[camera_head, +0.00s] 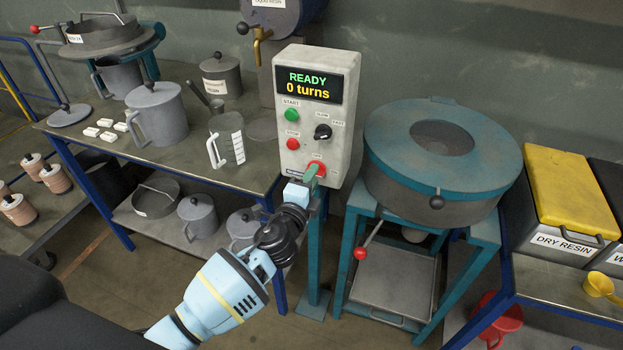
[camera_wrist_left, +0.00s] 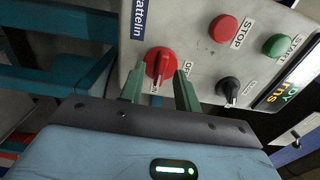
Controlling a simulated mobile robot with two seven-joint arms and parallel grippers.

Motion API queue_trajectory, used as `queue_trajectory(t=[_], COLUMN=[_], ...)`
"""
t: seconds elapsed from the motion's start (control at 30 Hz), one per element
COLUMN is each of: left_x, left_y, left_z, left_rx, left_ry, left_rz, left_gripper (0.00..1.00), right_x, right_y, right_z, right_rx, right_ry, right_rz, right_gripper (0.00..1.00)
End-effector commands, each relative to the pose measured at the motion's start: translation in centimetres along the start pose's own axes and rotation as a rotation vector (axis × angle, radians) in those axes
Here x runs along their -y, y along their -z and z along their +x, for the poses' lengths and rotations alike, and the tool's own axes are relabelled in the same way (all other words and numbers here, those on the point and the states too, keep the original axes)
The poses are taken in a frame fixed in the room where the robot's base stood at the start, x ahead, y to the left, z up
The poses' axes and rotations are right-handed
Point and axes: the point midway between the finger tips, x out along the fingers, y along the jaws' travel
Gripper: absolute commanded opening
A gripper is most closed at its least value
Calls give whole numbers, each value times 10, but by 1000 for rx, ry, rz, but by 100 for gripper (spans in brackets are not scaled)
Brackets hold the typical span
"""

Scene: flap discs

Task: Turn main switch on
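The grey control box (camera_head: 318,115) stands on a teal post, and its display (camera_head: 308,86) reads "READY" and "0 turns". The main switch, a red rotary knob (camera_head: 319,167), sits low on its panel and also shows in the left wrist view (camera_wrist_left: 159,66). My left gripper (camera_head: 312,178) is right in front of this knob. In the left wrist view its two green fingers are apart, one to each side of the knob; I cannot tell whether they touch it. Part of the label around the knob is hidden. My right gripper is out of view.
Above the switch are a red stop button (camera_head: 293,144), a green start button (camera_head: 292,115) and a black selector (camera_head: 323,132). A round teal-topped machine (camera_head: 400,130) stands close on the right. A workbench (camera_head: 180,165) with a measuring jug (camera_head: 228,140) is on the left.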

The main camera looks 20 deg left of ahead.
Motion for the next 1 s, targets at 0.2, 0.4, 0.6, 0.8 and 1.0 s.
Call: queue_trajectory(t=[0.2,0.4,0.6,0.8,1.0], left_x=[0,-1,0,0,0], left_y=[0,0,0,0,0], left_z=[-29,-58,-73,-75,-74], left_rx=[-1,-1,1,1,1], left_ry=[-1,-2,-1,0,0], left_rz=[-1,0,1,1,1], left_gripper=[33,33,33,33,33], right_x=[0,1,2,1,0], right_y=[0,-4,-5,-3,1], right_z=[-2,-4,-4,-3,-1], right_rx=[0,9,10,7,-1], right_ry=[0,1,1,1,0], right_rz=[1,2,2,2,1], right_gripper=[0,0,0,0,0])
